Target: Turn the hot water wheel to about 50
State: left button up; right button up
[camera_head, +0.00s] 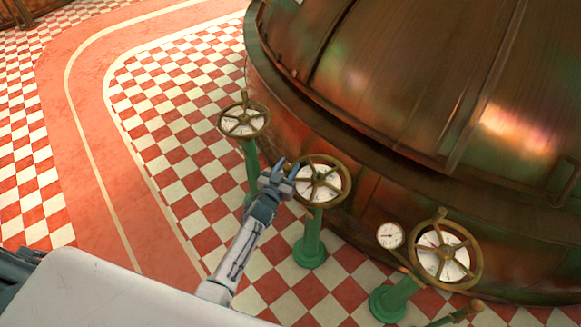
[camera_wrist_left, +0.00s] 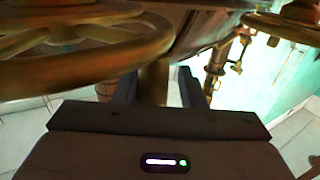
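Three brass handwheels with white dials stand on green posts beside the copper kettle: a far wheel (camera_head: 244,122), a middle wheel (camera_head: 335,192) and a near wheel (camera_head: 470,278). I cannot read which one is hot water, nor the dial values. My left gripper (camera_head: 285,168) is at the left rim of the middle wheel, fingers apart. In the left wrist view, a brass upright (camera_wrist_left: 153,83), likely the wheel's handle, shows between the fingers of the left gripper (camera_wrist_left: 160,90), with a gap on its right. A wheel rim (camera_wrist_left: 110,60) fills the upper left there. My right gripper is out of view.
The copper kettle (camera_head: 400,90) fills the upper right. A small round gauge (camera_head: 390,235) is beside the near wheel, and a brass handle (camera_head: 462,311) shows at the bottom edge. The checkered floor (camera_head: 180,130) to the left is clear.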

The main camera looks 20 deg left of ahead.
pick_arm(q)
jog(key=shift+o, duration=1)
jog(key=shift+s+a, duration=0.15)
jog(key=shift+a, duration=0.2)
jog(key=shift+d, duration=0.15)
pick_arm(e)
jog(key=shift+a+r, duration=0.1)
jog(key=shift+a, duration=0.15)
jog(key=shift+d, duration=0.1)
